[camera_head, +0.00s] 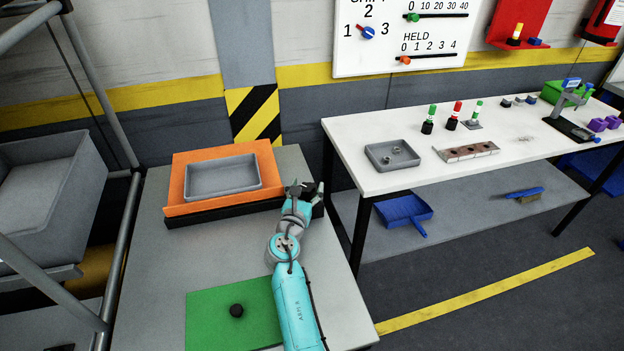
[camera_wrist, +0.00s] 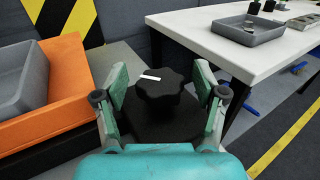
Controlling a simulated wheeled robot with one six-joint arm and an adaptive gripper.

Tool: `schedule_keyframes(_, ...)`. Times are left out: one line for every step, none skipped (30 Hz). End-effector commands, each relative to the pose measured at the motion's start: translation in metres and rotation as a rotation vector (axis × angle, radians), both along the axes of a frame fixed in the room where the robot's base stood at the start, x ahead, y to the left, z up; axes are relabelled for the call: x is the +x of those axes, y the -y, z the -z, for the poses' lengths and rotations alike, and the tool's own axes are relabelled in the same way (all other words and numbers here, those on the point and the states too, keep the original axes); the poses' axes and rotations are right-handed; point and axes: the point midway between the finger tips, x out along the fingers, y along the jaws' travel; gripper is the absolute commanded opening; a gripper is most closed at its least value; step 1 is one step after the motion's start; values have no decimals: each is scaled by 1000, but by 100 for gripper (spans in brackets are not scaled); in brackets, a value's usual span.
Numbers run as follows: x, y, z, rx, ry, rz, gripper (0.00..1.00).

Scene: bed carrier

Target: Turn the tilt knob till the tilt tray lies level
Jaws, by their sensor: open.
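The orange tilt tray (camera_head: 178,185) sits on a black base on the grey bench, with a grey bin (camera_head: 222,178) on it. I cannot tell from these views how far it is from level. In the wrist view the tray (camera_wrist: 68,75) is at the left. The tilt knob (camera_wrist: 160,85) is black and lobed, with a white mark pointing left. It stands on a black block beside the tray. My gripper (camera_wrist: 161,92) is open, one finger either side of the knob, with visible gaps. In the head view my gripper (camera_head: 304,188) hides the knob.
A green mat (camera_head: 210,325) with a black round piece (camera_head: 236,310) lies on the near bench. A white table (camera_head: 350,130) at the right holds a grey tray (camera_head: 392,155) and bottles. A metal frame with a grey tub (camera_head: 45,200) stands left.

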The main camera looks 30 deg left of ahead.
Motion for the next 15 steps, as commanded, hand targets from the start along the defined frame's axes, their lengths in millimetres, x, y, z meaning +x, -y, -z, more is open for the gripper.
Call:
schedule_keyframes(-1, 0, 0, 0, 0, -1, 71)
schedule_keyframes(-1, -1, 0, 0, 0, -1, 71)
schedule_keyframes(-1, 0, 0, 0, 0, -1, 71)
schedule_keyframes(-1, 0, 0, 0, 0, 0, 71)
schedule_keyframes(-1, 0, 0, 0, 0, 0, 71)
schedule_keyframes(0, 0, 0, 0, 0, 0, 71)
schedule_keyframes(0, 0, 0, 0, 0, 0, 71)
schedule_keyframes(0, 0, 0, 0, 0, 0, 71)
schedule_keyframes(0, 0, 0, 0, 0, 0, 63)
schedule_keyframes(0, 0, 0, 0, 0, 0, 56)
schedule_keyframes(0, 0, 0, 0, 0, 0, 48)
schedule_keyframes(0, 0, 0, 0, 0, 0, 38)
schedule_keyframes(0, 0, 0, 0, 0, 0, 31)
schedule_keyframes(0, 0, 0, 0, 0, 0, 23)
schedule_keyframes(0, 0, 0, 0, 0, 0, 13)
